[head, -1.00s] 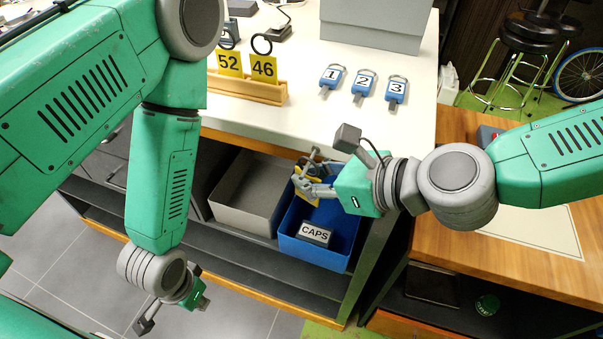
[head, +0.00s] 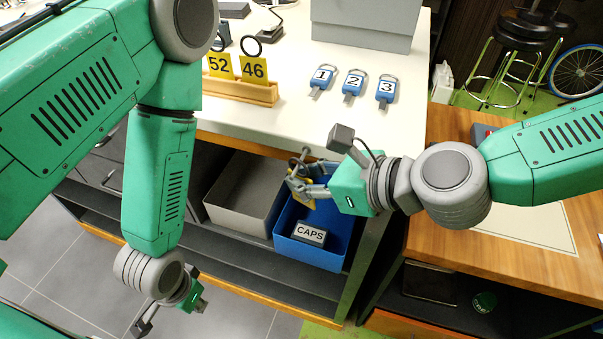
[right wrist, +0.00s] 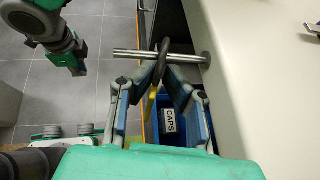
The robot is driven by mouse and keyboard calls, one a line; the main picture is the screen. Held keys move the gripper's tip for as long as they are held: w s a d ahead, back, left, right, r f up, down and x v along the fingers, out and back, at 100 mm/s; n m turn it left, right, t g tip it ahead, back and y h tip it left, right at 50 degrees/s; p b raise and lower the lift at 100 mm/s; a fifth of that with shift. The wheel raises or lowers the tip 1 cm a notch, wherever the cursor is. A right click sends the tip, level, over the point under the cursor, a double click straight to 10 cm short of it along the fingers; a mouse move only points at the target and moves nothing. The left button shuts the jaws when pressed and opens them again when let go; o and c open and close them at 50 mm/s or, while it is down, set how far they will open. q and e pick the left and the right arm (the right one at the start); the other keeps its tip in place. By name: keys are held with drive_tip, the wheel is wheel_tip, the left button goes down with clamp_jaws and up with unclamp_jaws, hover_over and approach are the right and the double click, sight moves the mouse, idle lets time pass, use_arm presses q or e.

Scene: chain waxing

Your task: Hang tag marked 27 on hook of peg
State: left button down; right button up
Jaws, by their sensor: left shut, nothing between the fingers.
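My right gripper (head: 308,180) is shut on a yellow tag (head: 300,188) with a black ring, below the bench's front edge. The tag's number cannot be read. A metal peg (right wrist: 128,54) sticks out from the bench front, and its end also shows in the head view (head: 316,152). In the right wrist view the black ring (right wrist: 163,58) is nearly edge-on and crosses the peg. I cannot tell whether it is around the peg or only in front of it. My left gripper (head: 194,301) hangs low at the left, shut and empty, its fingers mostly hidden.
Yellow tags 52 (head: 219,66) and 46 (head: 254,69) stand in a wooden rack (head: 240,91). Blue key tags 1, 2 and 3 lie on the white bench (head: 400,125). A blue CAPS bin (head: 310,256) and a grey bin (head: 235,205) sit below.

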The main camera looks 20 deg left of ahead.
drive_tip(key=shift+a, duration=0.2)
drive_tip(key=o, duration=0.6)
drive_tip(key=shift+c, duration=0.2)
drive_tip(key=shift+w+r, duration=0.15)
drive_tip(key=shift+w, duration=0.05)
idle(0.4)
drive_tip(key=p+v, duration=0.6)
drive_tip(key=v, duration=0.5)
drive_tip(key=shift+s, duration=0.2)
idle(1.1)
drive_tip(key=shift+d, duration=0.1)
idle(0.3)
